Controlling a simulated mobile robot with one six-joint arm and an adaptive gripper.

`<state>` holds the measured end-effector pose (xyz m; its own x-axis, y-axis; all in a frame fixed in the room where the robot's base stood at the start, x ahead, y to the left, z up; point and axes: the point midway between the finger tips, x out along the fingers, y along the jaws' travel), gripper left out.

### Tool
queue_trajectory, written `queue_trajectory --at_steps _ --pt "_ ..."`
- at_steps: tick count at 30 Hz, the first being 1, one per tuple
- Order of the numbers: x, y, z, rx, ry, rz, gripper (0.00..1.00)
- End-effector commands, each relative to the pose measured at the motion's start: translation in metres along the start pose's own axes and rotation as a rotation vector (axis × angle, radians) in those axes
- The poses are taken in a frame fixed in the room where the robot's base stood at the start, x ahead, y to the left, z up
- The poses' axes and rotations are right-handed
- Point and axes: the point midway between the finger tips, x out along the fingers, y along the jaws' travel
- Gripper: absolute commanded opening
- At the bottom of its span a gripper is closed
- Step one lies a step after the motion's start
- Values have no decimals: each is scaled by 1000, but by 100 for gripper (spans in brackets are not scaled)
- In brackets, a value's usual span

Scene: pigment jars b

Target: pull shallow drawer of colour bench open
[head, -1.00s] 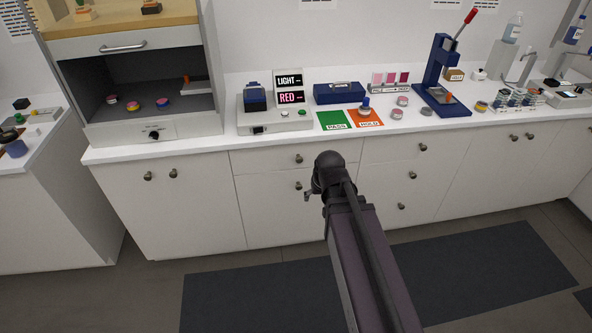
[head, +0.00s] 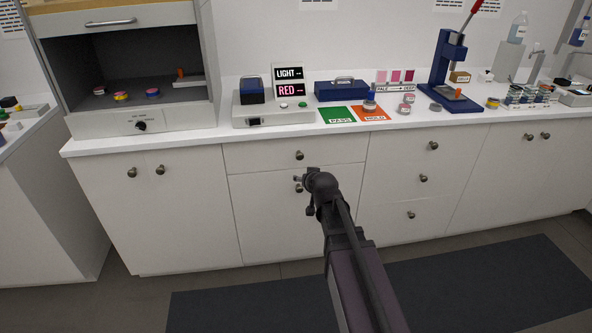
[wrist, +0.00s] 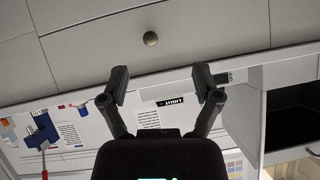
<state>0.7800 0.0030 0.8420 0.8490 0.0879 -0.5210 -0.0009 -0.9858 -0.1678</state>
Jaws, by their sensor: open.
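The colour bench (head: 190,205) is a white cabinet run with a white top. Its shallow drawer (head: 260,157) is the wide top front in the middle, with one round knob (head: 299,155); it looks closed. My gripper (head: 304,194) is in front of the middle drawers, lower than the top knob. In the wrist view my gripper (wrist: 161,84) is open and empty, its fingers apart and the knob beyond them.
A lower drawer knob (head: 298,187) is close behind my gripper. Three more drawers (head: 424,178) are to the right. On the bench top are a blue press (head: 445,70), green and orange mats and several jars. A dark floor mat (head: 230,312) lies in front.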

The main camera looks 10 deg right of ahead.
Motion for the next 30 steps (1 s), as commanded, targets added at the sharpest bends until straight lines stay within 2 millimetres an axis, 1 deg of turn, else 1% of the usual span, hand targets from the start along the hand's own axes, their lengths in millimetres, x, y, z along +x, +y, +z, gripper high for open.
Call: queue_trajectory --at_steps 1,3,15,21,25,30 --pt "15 3 9 5 34 -3 81" --pt "25 5 9 12 85 -7 81" --pt "74 17 10 58 366 -22 81" --pt "88 23 10 77 482 -23 81" --pt "92 25 9 87 528 -22 81" --pt "93 27 9 94 545 -16 81"
